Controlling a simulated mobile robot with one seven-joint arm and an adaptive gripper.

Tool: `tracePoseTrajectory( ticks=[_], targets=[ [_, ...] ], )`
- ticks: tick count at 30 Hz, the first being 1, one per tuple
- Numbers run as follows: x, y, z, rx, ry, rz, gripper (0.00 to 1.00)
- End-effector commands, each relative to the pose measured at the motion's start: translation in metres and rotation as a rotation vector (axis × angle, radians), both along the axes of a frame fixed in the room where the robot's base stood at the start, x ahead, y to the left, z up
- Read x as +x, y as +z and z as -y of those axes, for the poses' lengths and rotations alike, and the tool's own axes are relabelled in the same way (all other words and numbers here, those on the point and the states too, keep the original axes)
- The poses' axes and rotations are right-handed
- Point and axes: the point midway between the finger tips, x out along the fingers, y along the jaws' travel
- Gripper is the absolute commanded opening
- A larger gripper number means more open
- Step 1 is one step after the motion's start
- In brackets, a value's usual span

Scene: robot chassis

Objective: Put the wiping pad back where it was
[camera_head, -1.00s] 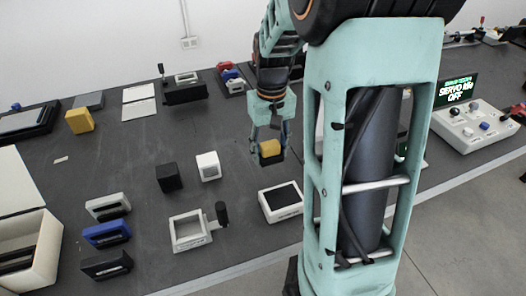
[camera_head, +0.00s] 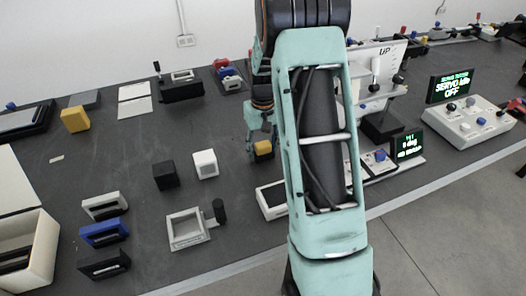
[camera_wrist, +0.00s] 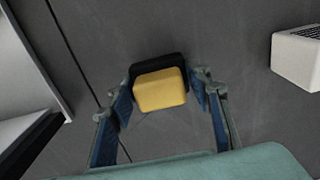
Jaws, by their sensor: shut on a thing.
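The wiping pad seems to be the small yellow block with a black layer in my gripper; in the wrist view the pad (camera_wrist: 160,91) sits between the two fingers, yellow side toward the camera. My gripper (camera_wrist: 164,90) is shut on it. In the head view the held pad (camera_head: 263,148) hangs below my gripper (camera_head: 262,143), over the dark table behind a white, dark-topped tray (camera_head: 266,212). My arm hides part of that tray. Whether the pad touches the table is hard to tell.
A white cube (camera_head: 205,163) and a black cube (camera_head: 166,175) stand left of my gripper. A white frame with a black handle (camera_head: 187,229) is nearer. Another yellow block (camera_head: 75,119) lies far left. A control display (camera_head: 408,145) stands right of my arm. Bare table surrounds the pad.

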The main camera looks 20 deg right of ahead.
Motion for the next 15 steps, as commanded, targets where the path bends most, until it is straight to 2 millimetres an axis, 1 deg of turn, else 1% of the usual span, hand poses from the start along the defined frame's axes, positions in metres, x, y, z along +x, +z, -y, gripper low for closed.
tracePoseTrajectory(
  ticks=[1, 2, 8, 13, 14, 15],
  targets=[
    [0.0002, -0.0059, 0.0, 0.0, 0.0, 0.001, 0.23],
    [0.0003, -0.0074, 0.0, 0.0, 0.0, 0.001, 0.23],
    [0.0005, -0.0072, 0.0001, 0.0, 0.0, 0.002, 0.23],
    [0.0003, -0.0124, 0.0001, 0.0, 0.0, 0.002, 0.23],
    [0.0003, -0.011, 0.0001, 0.0, 0.0, 0.002, 0.49],
    [0.0003, -0.0108, 0.0001, 0.0, 0.0, 0.002, 0.53]
  ],
)
